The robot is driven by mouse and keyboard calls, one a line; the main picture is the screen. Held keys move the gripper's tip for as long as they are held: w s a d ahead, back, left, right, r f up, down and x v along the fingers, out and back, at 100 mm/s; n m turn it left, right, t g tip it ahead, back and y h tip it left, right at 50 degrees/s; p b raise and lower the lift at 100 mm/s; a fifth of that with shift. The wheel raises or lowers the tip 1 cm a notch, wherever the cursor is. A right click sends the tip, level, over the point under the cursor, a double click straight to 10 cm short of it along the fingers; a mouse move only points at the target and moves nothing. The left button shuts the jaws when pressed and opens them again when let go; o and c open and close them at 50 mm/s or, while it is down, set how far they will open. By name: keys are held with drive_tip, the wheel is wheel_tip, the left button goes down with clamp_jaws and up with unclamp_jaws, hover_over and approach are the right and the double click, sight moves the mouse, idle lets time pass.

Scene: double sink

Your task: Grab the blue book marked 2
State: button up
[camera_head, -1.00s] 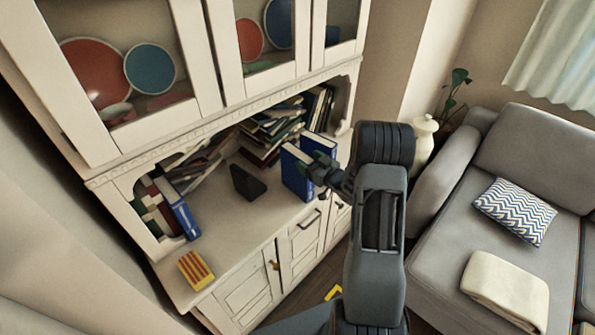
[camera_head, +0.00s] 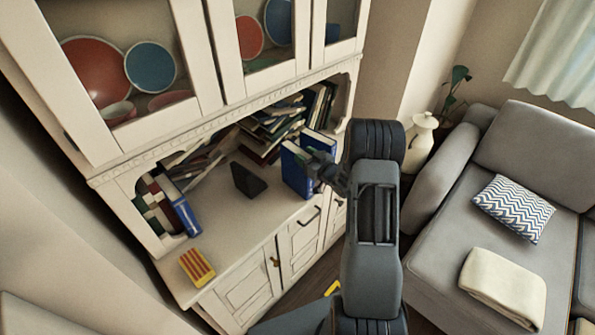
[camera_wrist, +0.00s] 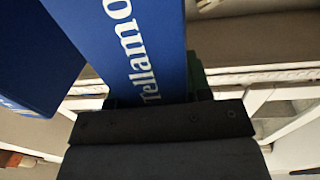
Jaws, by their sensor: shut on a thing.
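Two blue books stand side by side on the cabinet counter in the head view, a left one (camera_head: 294,174) and a right one (camera_head: 319,142). My gripper (camera_head: 318,166) reaches them from the front right and partly covers them. No number 2 is readable on either book.
A dark stand-like object (camera_head: 248,180) is left of the books, and piled books (camera_head: 270,135) lie behind. Another blue book (camera_head: 187,217) leans at the counter's left end, near a yellow-red striped box (camera_head: 196,267). A grey sofa (camera_head: 430,240) is at right.

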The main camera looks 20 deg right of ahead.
clamp_jaws()
drive_tip(key=shift+r, duration=0.25)
